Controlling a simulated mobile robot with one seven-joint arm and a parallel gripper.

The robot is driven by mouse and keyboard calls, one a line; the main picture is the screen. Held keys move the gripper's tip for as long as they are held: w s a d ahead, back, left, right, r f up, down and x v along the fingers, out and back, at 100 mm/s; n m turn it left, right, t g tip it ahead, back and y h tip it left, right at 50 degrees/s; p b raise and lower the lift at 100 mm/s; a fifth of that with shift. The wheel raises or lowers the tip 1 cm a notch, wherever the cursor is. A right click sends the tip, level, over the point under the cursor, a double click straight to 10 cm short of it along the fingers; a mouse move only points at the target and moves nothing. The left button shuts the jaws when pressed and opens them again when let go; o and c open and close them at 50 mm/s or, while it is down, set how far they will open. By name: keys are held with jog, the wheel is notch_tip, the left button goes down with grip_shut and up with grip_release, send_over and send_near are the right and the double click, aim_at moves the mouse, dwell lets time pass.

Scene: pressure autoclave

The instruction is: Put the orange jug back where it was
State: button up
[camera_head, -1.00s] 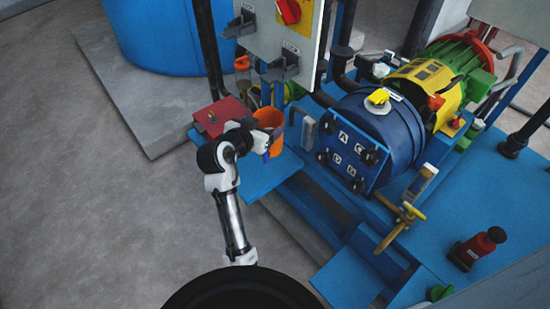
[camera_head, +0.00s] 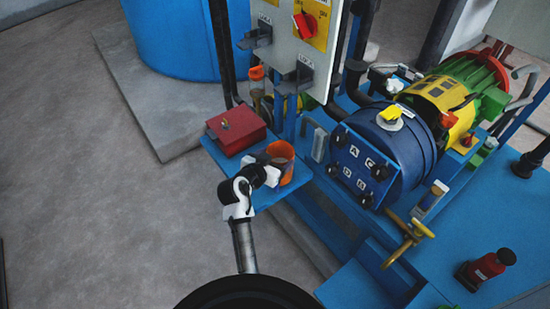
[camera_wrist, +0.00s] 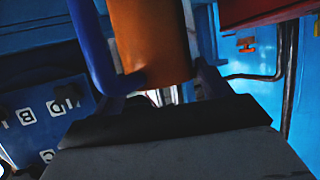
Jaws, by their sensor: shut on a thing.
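The orange jug (camera_head: 280,158) is by the right part of a small blue shelf (camera_head: 262,196), right of a red box. My gripper (camera_head: 271,174) is shut on the jug from its near left side. In the wrist view the jug's orange body (camera_wrist: 150,40) and blue handle (camera_wrist: 93,45) fill the upper middle, close to the fingers (camera_wrist: 165,88). The jug looks roughly upright. I cannot tell whether its base touches the shelf, as my arm hides part of it.
The red box (camera_head: 237,130) stands on the shelf's left part. A grey control panel (camera_head: 290,48) with switches hangs above and behind. The blue autoclave drum (camera_head: 385,150) is to the right, with a yellow valve handle (camera_head: 408,242) in front. Left of the shelf is open floor.

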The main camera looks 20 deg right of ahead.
jog(key=shift+f, duration=0.15)
jog(key=o, duration=1.7)
jog(key=shift+o, duration=0.2)
